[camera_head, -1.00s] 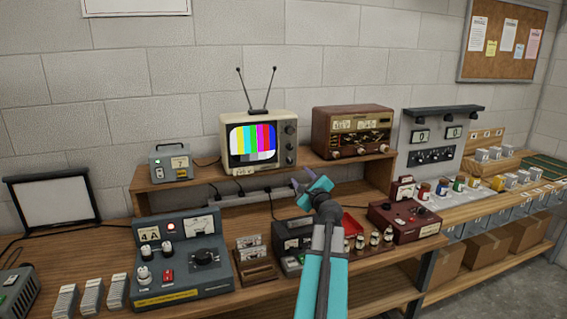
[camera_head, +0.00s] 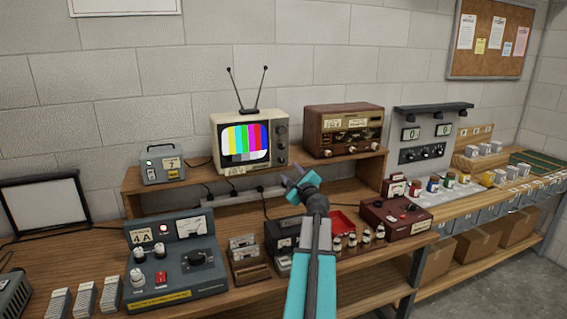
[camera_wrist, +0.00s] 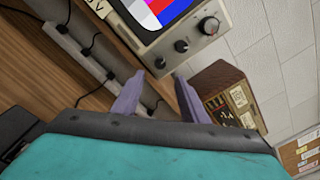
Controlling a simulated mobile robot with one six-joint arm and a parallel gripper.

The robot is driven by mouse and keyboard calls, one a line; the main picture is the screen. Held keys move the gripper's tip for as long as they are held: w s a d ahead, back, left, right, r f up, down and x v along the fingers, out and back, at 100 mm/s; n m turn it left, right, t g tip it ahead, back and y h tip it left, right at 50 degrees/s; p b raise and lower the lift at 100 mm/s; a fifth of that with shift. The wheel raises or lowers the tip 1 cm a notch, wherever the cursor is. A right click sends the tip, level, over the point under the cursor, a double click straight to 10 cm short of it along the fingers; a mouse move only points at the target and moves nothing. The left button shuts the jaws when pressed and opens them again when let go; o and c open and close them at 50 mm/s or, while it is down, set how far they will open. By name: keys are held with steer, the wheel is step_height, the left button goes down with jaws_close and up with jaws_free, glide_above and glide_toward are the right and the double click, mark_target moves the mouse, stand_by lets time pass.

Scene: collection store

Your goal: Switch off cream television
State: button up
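The cream television (camera_head: 250,140) stands on the raised wooden shelf and shows bright colour bars, so its screen is lit. Its control panel with dark knobs is on the right side of its front. In the wrist view the television (camera_wrist: 170,45) is tilted, with a large knob (camera_wrist: 209,25) and two smaller knobs below it. My gripper (camera_head: 291,181) is in front of and below the television's right side, apart from it. In the wrist view my gripper's purple fingers (camera_wrist: 158,95) are spread apart with nothing between them.
A brown radio (camera_head: 343,130) stands right of the television, and a small grey device (camera_head: 162,165) stands left. A power strip with cables (camera_head: 228,196) runs under the shelf. A grey console (camera_head: 172,258), a red tray (camera_head: 342,222) and a dark red device (camera_head: 398,217) crowd the bench.

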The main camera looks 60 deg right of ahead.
mark_target(282, 161)
steer(key=shift+p+x, duration=1.45)
steer(key=shift+x, duration=3.75)
steer(key=c, duration=1)
steer(key=shift+d, duration=0.2)
jaws_close()
steer(key=shift+a, duration=0.15)
